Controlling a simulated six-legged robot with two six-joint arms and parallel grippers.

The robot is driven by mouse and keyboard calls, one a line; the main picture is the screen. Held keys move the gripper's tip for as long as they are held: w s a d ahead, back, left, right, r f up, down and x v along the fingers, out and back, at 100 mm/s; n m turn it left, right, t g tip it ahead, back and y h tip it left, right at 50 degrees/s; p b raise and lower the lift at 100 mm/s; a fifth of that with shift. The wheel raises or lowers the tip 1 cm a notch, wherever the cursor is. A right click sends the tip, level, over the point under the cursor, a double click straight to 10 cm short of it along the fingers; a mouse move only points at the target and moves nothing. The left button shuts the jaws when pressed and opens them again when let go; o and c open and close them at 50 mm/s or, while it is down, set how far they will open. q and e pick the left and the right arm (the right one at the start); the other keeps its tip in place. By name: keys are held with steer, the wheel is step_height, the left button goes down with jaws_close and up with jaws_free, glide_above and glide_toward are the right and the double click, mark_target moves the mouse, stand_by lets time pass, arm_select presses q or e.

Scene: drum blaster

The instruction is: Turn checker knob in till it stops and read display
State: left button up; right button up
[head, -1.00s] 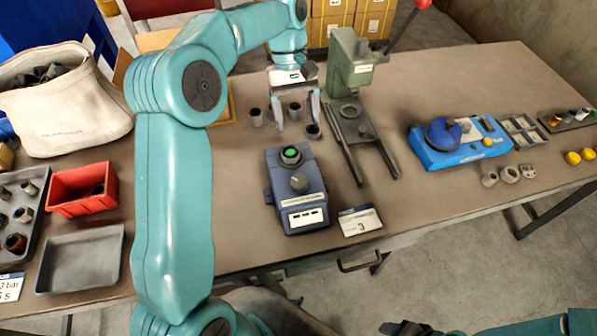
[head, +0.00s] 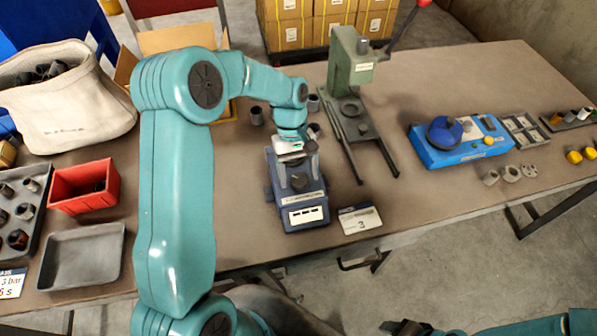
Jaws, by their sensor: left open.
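The checker (head: 304,214) is a dark blue box near the front edge of the table, with a light display panel on its front face. Its display is too small to read. The dark round checker knob (head: 299,182) shows on its sloped top. My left gripper (head: 298,181) is open, pointing down over the checker, its fingers on either side of the knob area. I cannot tell whether the fingers touch the knob. The green-topped part behind the knob is hidden by the gripper. My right gripper (head: 405,328) shows only as a dark piece at the bottom edge.
A green press (head: 352,75) with a red-tipped lever stands behind right of the checker. A card marked 3 (head: 360,219) lies to its right. Small grey cups (head: 256,116) stand behind. A blue device (head: 455,150) sits further right, a red bin (head: 84,189) at left.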

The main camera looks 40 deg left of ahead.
arm_select(q)
steer(key=shift+d+f, duration=0.15)
steer(key=shift+c, duration=1.3)
steer(key=c, duration=0.8)
steer(key=shift+o, duration=0.2)
steer(key=shift+m, duration=0.3)
steer(key=m+g+y, duration=0.1)
steer(key=m, duration=0.2)
steer(key=shift+m, duration=0.3)
steer(key=shift+w+d+m+g+y, duration=0.15)
steer(key=shift+m+y, duration=0.3)
steer(key=shift+m, duration=0.6)
steer(key=shift+s+a+m+g+y, duration=0.1)
steer(key=shift+m+g+y, duration=0.25)
steer(key=shift+m, duration=0.7)
